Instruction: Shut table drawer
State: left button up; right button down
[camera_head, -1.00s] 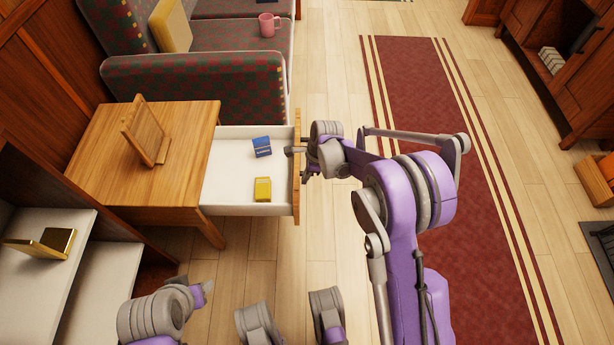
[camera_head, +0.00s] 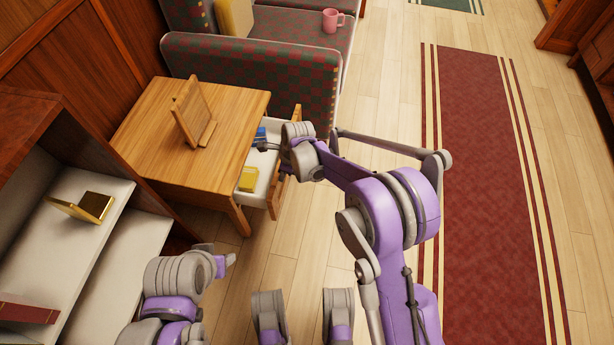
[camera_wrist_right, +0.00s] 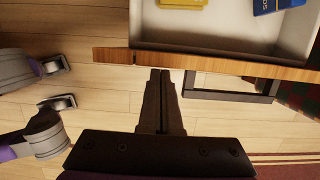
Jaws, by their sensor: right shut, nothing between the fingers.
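The wooden table (camera_head: 150,130) has a white-lined drawer (camera_head: 267,165) partly pulled out on its right side. The drawer's wooden front (camera_head: 274,198) also shows across the right wrist view (camera_wrist_right: 215,64). My right gripper (camera_head: 266,146) is shut and empty at the drawer front. In the right wrist view its closed fingertips (camera_wrist_right: 160,72) meet or nearly meet the front's outer face; exact contact is hard to tell. My left gripper (camera_head: 228,262) is away from the table, below it in the head view; its jaws are unclear.
Inside the drawer lie a yellow box (camera_head: 248,181) and a blue box (camera_head: 259,136). A wooden stand (camera_head: 192,113) is on the tabletop. A checkered seat (camera_head: 250,75) is behind; a shelf (camera_head: 85,250) is at left. Floor right of the drawer is open.

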jog(key=w+a, duration=0.2)
jog(key=a, duration=0.6)
jog(key=shift+w, duration=0.15)
jog(key=shift+d, duration=0.15)
